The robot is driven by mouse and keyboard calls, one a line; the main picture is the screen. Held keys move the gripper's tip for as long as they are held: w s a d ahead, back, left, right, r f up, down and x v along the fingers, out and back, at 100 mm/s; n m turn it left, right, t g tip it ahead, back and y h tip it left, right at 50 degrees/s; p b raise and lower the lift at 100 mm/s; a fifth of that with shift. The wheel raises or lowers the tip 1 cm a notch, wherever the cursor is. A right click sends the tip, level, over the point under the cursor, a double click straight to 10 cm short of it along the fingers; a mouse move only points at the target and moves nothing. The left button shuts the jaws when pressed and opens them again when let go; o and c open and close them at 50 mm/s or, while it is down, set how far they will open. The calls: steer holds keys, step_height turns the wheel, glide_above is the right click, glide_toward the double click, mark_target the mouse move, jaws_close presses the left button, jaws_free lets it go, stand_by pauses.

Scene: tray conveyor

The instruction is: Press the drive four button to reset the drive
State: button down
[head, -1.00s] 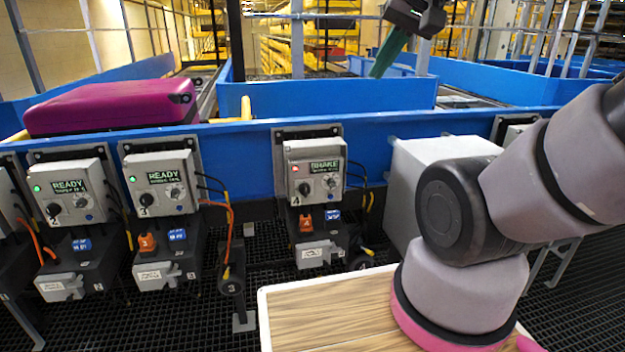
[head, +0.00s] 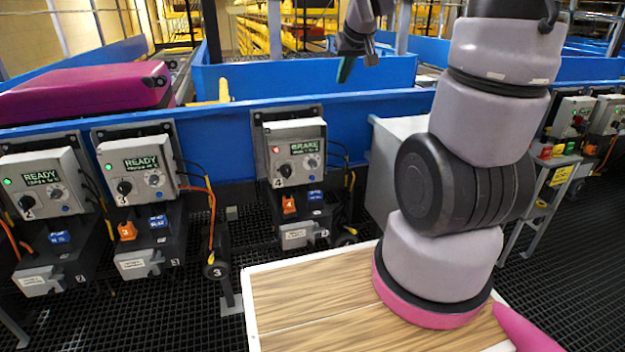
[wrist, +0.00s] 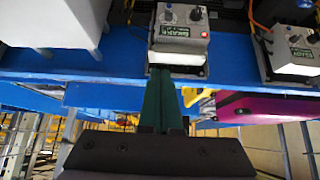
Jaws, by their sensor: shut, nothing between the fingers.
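The drive four box (head: 298,153) hangs on the blue conveyor side, with a red light, a green screen reading BRAKE, a black knob and a small blue button (head: 310,177). An orange switch and a blue label sit below it. In the wrist view the box appears upside down (wrist: 180,36), with its pale top edge near my fingers. My gripper (head: 345,70) is above and behind the box in the head view, over the conveyor. Its green fingers (wrist: 160,74) are shut and empty, pointing toward the box; whether they touch it cannot be told.
Drive three (head: 138,168) and drive two (head: 45,183) boxes, both reading READY, are to the left. A magenta suitcase (head: 85,95) lies on the conveyor. A grey cabinet (head: 390,165) stands right of drive four. The blue conveyor wall (head: 225,145) runs behind the boxes.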

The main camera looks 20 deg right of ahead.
steer(key=w+d+f+n, duration=0.1)
steer(key=w+f+n, duration=0.1)
steer(key=w+f, duration=0.35)
steer(key=w+f+n, duration=0.1)
steer(key=w+f, duration=0.1)
steer(key=f, duration=0.7)
steer(key=w+d+f+n, duration=0.15)
steer(key=w+f, duration=0.25)
steer(key=f, duration=0.4)
steer(key=s+a+f+n+y, duration=0.1)
steer(key=a+f+n, duration=0.1)
steer(key=f, duration=0.8)
steer(key=s+a+f+n+t+y, duration=0.1)
steer(key=a+f+y, duration=0.1)
steer(key=f, duration=0.7)
steer(key=shift+s+f+n, duration=0.2)
steer(key=shift+f+n, duration=0.15)
glide_toward(315, 180)
steer(key=shift+w+a+f, duration=0.3)
steer(key=shift+a+f, duration=0.25)
steer(key=shift+f, duration=0.15)
steer(key=shift+w+a+f, duration=0.25)
steer(key=shift+a+f, duration=0.3)
steer(key=shift+f, duration=0.15)
steer(key=shift+w+a+f, duration=0.3)
steer(key=shift+a+f, duration=0.2)
steer(key=shift+f, duration=0.2)
steer(key=shift+w, duration=0.4)
